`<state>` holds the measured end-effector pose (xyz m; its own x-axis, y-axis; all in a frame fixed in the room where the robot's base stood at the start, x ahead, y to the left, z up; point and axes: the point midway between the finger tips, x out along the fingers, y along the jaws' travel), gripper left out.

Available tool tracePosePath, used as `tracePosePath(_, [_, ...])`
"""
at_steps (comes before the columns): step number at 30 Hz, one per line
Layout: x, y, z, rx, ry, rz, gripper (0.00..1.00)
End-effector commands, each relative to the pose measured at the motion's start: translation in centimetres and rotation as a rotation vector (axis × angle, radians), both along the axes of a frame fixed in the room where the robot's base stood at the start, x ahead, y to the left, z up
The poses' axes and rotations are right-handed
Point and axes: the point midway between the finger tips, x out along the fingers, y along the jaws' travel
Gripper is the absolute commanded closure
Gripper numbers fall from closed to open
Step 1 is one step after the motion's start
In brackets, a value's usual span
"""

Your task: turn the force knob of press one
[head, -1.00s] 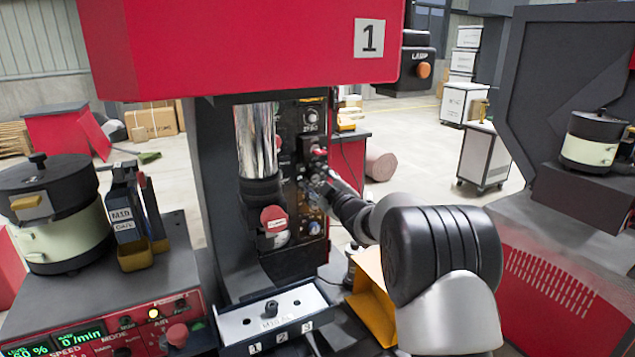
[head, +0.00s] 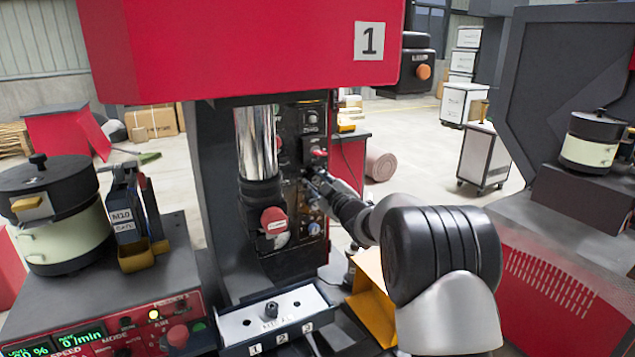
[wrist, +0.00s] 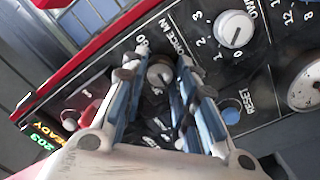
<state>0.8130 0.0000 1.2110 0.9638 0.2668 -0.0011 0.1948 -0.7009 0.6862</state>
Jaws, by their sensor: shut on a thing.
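Press one (head: 240,45) is the red and dark machine with a "1" plate in the head view. Its dark control panel (head: 312,115) stands right of the shiny ram. My gripper (wrist: 158,78) is at this panel, its two fingers on either side of a small round grey knob, the force knob (wrist: 160,72), beside the "FORCE kN" lettering. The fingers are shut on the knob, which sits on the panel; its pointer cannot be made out. In the head view my gripper (head: 316,184) hides the force knob.
A white dial (wrist: 235,28) and a blue RESET button (wrist: 231,112) are close to the fingers. A numbered tray (head: 300,303) and a yellow-orange bin (head: 372,290) lie below the arm.

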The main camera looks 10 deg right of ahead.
Motion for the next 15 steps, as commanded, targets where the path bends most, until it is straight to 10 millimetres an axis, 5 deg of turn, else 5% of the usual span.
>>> tracePosePath(15, [0.01, -0.04, 0.31, 0.341, 0.113, -0.001, 0.97])
